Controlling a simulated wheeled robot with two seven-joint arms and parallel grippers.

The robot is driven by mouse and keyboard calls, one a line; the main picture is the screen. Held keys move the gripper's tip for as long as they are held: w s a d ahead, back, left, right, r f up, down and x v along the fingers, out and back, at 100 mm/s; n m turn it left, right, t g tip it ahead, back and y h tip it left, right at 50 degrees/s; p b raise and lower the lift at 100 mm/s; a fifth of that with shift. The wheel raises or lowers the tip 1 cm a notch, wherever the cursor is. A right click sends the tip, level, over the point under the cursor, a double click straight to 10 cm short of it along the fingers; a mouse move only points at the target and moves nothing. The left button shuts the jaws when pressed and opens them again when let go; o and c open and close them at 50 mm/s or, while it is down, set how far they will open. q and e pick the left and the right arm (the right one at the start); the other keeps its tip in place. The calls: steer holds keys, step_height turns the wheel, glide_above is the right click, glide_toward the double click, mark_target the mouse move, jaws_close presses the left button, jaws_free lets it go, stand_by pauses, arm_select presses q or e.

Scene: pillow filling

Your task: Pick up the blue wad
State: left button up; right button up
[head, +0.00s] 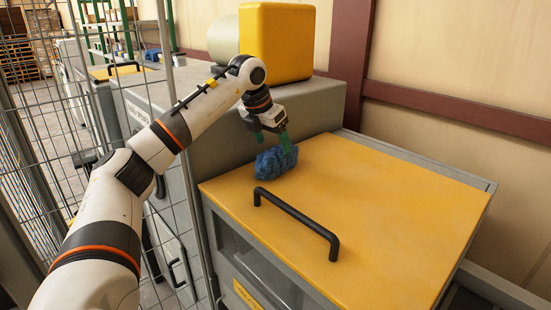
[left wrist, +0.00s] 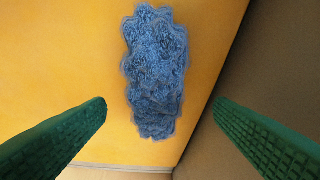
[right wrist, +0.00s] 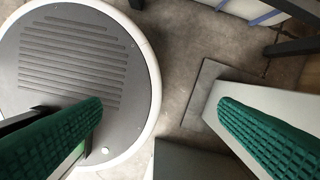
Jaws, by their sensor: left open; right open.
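The blue wad (head: 276,162) lies on the yellow lid (head: 370,215) near its back left corner, close to the grey housing. In the left wrist view the fluffy blue wad (left wrist: 155,72) is upright in the picture, ahead of and between the two green fingers. My left gripper (head: 272,136) is open and points down just above the wad; whether a finger touches it I cannot tell. My right gripper (right wrist: 160,110) is open and empty over the floor, away from the lid; it is not in the head view.
A black handle (head: 296,222) stands up from the lid's front. The grey housing (head: 320,105) rises behind the lid, with a yellow block (head: 277,42) on top. A wire mesh fence (head: 60,150) stands at left. The lid's right side is clear.

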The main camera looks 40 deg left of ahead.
mark_target(275, 149)
arm_select(q)
steer(key=shift+w+f, duration=0.25)
steer(key=shift+f, duration=0.2)
steer(key=shift+w+f, duration=0.25)
steer(key=x, duration=0.1)
steer(key=p+x, duration=0.2)
steer(key=x, duration=0.1)
steer(key=shift+s+d+f, duration=0.15)
steer(key=shift+s+f, duration=0.1)
steer(key=shift+s, duration=0.05)
steer(key=shift+w+f, duration=0.2)
steer(key=shift+f, duration=0.2)
steer(key=shift+c, duration=0.3)
arm_select(e)
steer(key=r, duration=0.1)
steer(key=w+r, duration=0.1)
steer(key=shift+a+r, duration=0.3)
arm_select(q)
steer(key=c, duration=1)
arm_select(e)
steer(key=shift+s+d, duration=0.1)
steer(key=shift+s, duration=0.1)
